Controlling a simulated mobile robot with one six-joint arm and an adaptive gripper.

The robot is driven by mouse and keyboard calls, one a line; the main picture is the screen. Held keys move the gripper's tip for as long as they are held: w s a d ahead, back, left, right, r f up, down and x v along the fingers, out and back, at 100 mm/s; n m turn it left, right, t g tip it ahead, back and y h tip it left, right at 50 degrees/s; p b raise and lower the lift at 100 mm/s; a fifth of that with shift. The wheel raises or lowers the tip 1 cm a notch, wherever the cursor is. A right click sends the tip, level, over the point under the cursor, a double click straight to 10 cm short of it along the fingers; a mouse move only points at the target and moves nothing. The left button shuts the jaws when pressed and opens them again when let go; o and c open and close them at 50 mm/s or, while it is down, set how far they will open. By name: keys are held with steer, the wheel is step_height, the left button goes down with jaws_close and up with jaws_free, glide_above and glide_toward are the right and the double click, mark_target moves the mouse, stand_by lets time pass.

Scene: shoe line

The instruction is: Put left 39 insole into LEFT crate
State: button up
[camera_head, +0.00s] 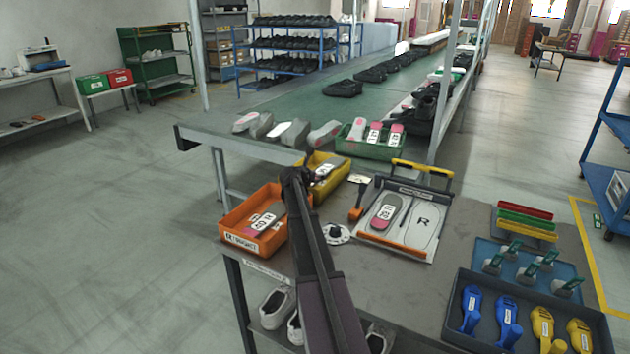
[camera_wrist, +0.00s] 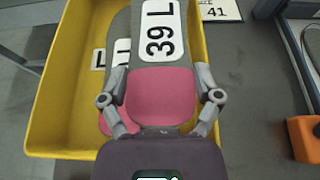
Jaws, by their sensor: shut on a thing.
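The left 39 insole (camera_wrist: 162,35) is grey with a pink heel and a white "39 L" label, seen in the wrist view. My gripper (camera_wrist: 161,97) is shut on its pink heel part, one finger at each side. The insole is over the yellow crate (camera_wrist: 193,110), inside its outline; I cannot tell whether it touches what is below. Another insole with an "L" label (camera_wrist: 98,58) lies in the crate, mostly hidden under the held one. In the head view my gripper (camera_head: 298,172) is at the near left side of the yellow crate (camera_head: 338,182). No crate name is readable on it.
An orange crate (camera_head: 226,226) with insoles stands at the left. A green crate (camera_head: 385,154) with insoles is behind. A press board (camera_head: 425,225) with an insole and an orange-handled tool (camera_head: 356,213) are at the right. A "41" card (camera_wrist: 220,10) lies beside the yellow crate.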

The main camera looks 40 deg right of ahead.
steer(key=shift+f+b, duration=0.65)
steer(key=shift+f, duration=0.15)
steer(key=o, duration=0.8)
steer(key=shift+r, duration=0.15)
steer(key=shift+r+p, duration=0.65)
steer(key=shift+p, duration=0.2)
steer(key=p+v, duration=0.4)
steer(key=v, duration=0.8)
steer(key=shift+f, duration=0.1)
